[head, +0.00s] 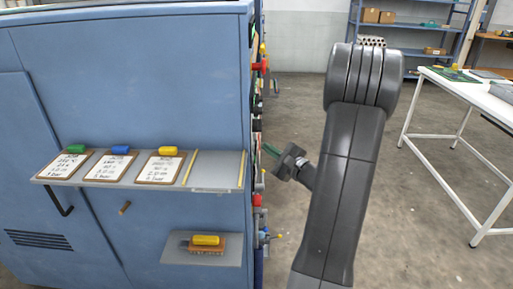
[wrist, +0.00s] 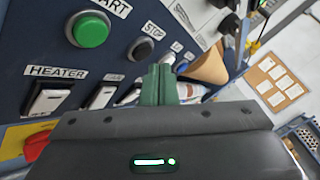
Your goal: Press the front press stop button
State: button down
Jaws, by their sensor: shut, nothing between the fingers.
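In the wrist view a dark round button (wrist: 140,48) sits under a label reading STOP (wrist: 152,29), to the right of a large green button (wrist: 90,30) whose label ends in "ART". My gripper (wrist: 158,84) is shut and empty. Its green fingers appear below and slightly right of the dark button, and no contact with it shows. In the head view my gripper (head: 270,150) points left at the machine's right side, where the controls are seen edge-on and the stop button cannot be made out.
Below the buttons are a HEATER label (wrist: 57,72), a rocker switch (wrist: 47,98) and a red knob (wrist: 36,145). A blue cabinet (head: 130,110) with a shelf of cards fills the left. A white table (head: 465,92) stands at right; the floor between is clear.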

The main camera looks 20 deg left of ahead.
jog(key=shift+a, duration=0.15)
jog(key=shift+s+a+b, duration=0.15)
jog(key=shift+a+b, duration=0.15)
jog(key=shift+b, duration=0.05)
jog(key=shift+s+a, duration=0.1)
jog(key=shift+a, duration=0.2)
dwell(0.6)
jog(key=shift+d, duration=0.1)
jog(key=shift+w+d+b, duration=0.25)
jog(key=shift+d+b, duration=0.15)
jog(key=shift+d, duration=0.25)
jog(key=d, duration=0.2)
jog(key=w+d, duration=0.1)
jog(key=d, duration=0.1)
jog(key=shift+w+d, duration=0.2)
jog(key=shift+d, duration=0.2)
jog(key=shift+a, duration=0.1)
dwell(0.6)
